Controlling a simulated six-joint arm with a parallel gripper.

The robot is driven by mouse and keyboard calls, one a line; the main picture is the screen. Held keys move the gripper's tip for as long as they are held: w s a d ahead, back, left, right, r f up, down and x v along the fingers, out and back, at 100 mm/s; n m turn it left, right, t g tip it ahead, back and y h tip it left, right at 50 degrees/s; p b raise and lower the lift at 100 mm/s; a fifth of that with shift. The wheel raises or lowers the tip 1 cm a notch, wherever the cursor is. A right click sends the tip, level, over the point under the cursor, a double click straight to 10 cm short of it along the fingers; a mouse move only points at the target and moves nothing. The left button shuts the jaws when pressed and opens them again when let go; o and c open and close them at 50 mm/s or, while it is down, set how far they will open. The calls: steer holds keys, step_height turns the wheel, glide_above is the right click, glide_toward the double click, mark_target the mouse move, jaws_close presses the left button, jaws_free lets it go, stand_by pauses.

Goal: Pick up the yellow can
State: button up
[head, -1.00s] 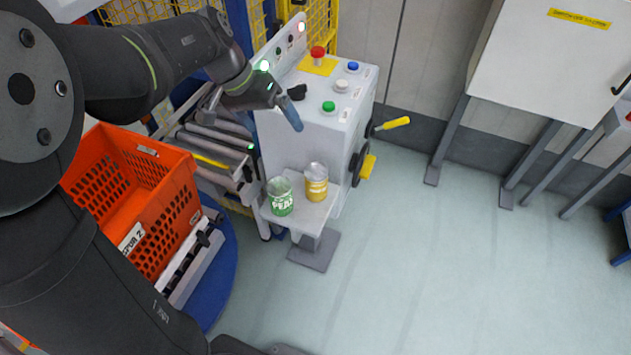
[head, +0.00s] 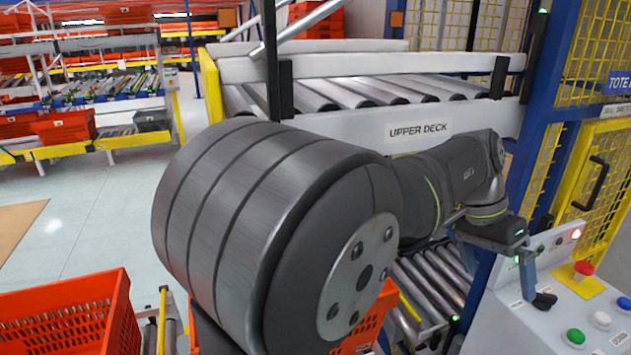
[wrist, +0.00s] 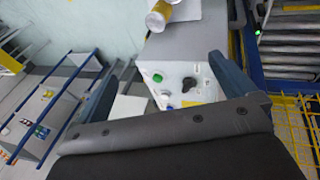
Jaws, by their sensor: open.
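The yellow can (wrist: 158,18) shows at the top edge of the wrist view, beyond the control box and partly cut off. It has a yellow body and a pale band, and stands by a pale surface (wrist: 187,10). The can is out of the head view now. In the head view my gripper (head: 527,280) hangs by the control box, apart from the can.
The control box (head: 500,325) has a red button (head: 584,268), a green button (head: 575,336) and a black knob (head: 545,300). Roller conveyors (head: 430,285) and the upper deck (head: 420,128) lie left of it. An orange tote (head: 70,318) stands at lower left.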

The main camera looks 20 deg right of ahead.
stand_by(0.4)
steer(key=c, duration=0.5)
steer(key=shift+o, duration=0.2)
steer(key=s+f+t+h, duration=0.2)
steer(key=s+f+t, duration=0.2)
steer(key=s+f, duration=0.95)
steer(key=x, duration=0.4)
steer(key=w+x, duration=0.1)
steer(key=x, duration=0.7)
steer(key=shift+w+d+f, duration=0.25)
steer(key=shift+w+f, duration=0.05)
steer(key=shift+w, duration=0.1)
steer(key=shift+d+x, duration=0.15)
steer(key=shift+x, duration=1.35)
steer(key=shift+d+x, duration=0.1)
steer(key=shift+x, duration=1.45)
